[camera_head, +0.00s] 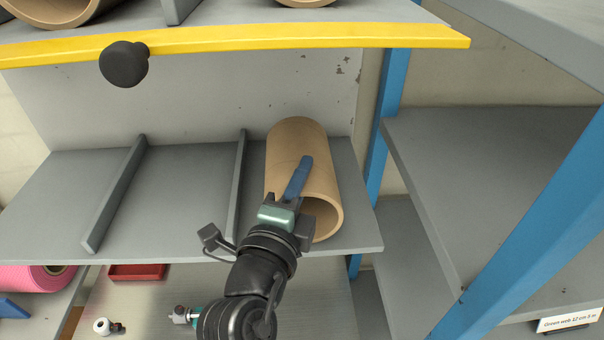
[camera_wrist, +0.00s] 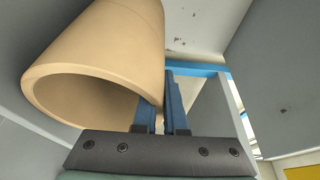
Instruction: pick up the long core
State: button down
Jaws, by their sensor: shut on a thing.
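The long core (camera_head: 300,145), a tan cardboard tube, lies in the right-hand bay of the grey middle shelf (camera_head: 190,215), its open end facing me. It also fills the left of the wrist view (camera_wrist: 110,50). My gripper (camera_head: 304,162) is at the near end of the core, with one blue finger lying over the outside of its wall. In the wrist view my gripper (camera_wrist: 163,95) has its blue fingers at the core's right rim and is shut on the wall. The other finger is partly hidden by the core. I cannot tell whether the core is clear of the shelf.
A low grey divider (camera_head: 238,185) stands left of the core, a blue post (camera_head: 388,120) to its right. A yellow-edged shelf (camera_head: 250,40) with a black knob (camera_head: 124,64) hangs above. Below are a pink roll (camera_head: 30,278) and a red tray (camera_head: 137,271). The left bays are empty.

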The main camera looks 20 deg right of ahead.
notch_tip(320, 180, up, 10)
jog(key=shift+b, duration=1)
jog(key=c, duration=1.5)
grip_release()
grip_shut()
